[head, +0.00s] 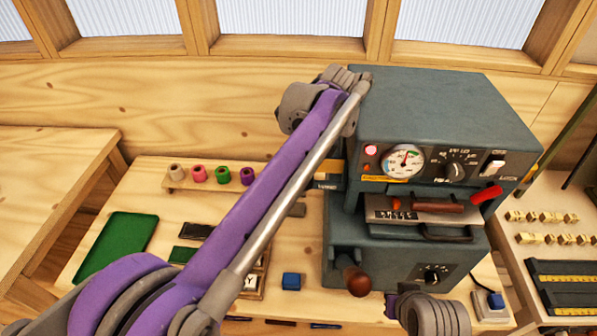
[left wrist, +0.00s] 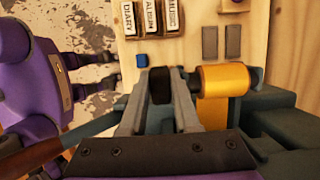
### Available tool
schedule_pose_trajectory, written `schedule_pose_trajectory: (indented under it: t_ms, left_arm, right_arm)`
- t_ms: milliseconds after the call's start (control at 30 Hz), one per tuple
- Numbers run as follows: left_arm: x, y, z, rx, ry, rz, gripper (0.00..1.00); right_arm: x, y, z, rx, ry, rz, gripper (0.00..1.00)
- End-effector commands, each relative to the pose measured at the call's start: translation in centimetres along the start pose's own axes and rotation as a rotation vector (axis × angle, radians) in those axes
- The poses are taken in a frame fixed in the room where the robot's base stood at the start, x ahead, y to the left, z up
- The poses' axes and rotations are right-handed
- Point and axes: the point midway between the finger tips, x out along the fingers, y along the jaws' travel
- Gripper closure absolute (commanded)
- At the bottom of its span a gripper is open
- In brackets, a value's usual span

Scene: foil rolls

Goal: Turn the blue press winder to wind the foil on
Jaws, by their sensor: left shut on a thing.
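The blue-grey press (head: 450,110) stands right of centre in the head view, with a gauge, dial and red lamp on its front. A gold foil roll (left wrist: 224,79) shows in the left wrist view, beside the press's blue-grey body. My left gripper (left wrist: 161,75) is shut on a black piece (left wrist: 160,88), apparently the winder's grip, just left of the roll. In the head view my left arm reaches to the press's left side, and its fingers are hidden. My right gripper (head: 398,302) is low in front of the press; its fingers are too unclear to judge.
Coloured small rolls (head: 222,174) sit on a wooden rack left of the press. A green tray (head: 118,245) and a small blue block (head: 292,281) lie on the bench. A brown-knobbed lever (head: 357,281) sticks out at the press's front. Brass pieces (head: 545,216) lie at right.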

Motion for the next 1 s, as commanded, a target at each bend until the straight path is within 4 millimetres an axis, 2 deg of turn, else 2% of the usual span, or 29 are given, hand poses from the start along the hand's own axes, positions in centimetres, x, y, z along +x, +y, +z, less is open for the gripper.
schedule_pose_trajectory:
  t_ms: [133,400,433,567,600,867,1000]
  left_arm:
    - [-0.1,-0.1,-0.2,-0.001,-0.062,-0.002,1.0]
    - [-0.1,0.0,-0.1,-0.002,-0.064,-0.002,1.0]
    - [-0.1,0.0,-0.1,-0.002,-0.064,-0.002,0.66]
    - [-0.1,0.0,-0.1,-0.002,-0.064,-0.002,0.43]
    - [-0.1,0.0,-0.1,-0.002,-0.064,-0.002,0.4]
    - [-0.1,-0.1,-0.1,-0.002,-0.063,-0.002,0.4]
    - [-1.2,-0.1,-0.2,-0.001,-0.063,-0.003,0.4]
  right_arm:
    - [0.0,0.0,0.1,0.0,-0.001,0.0,1.0]
    - [0.0,0.0,0.1,0.0,-0.001,0.0,1.0]
    - [0.0,0.0,0.1,0.0,-0.001,0.0,1.0]
    - [0.0,0.0,0.1,0.0,-0.001,0.0,1.0]
    - [0.0,0.0,0.1,0.0,-0.001,0.0,1.0]
    - [0.0,0.0,0.1,0.0,-0.001,0.0,1.0]
    - [-0.1,0.0,-0.1,0.0,0.001,0.0,1.0]
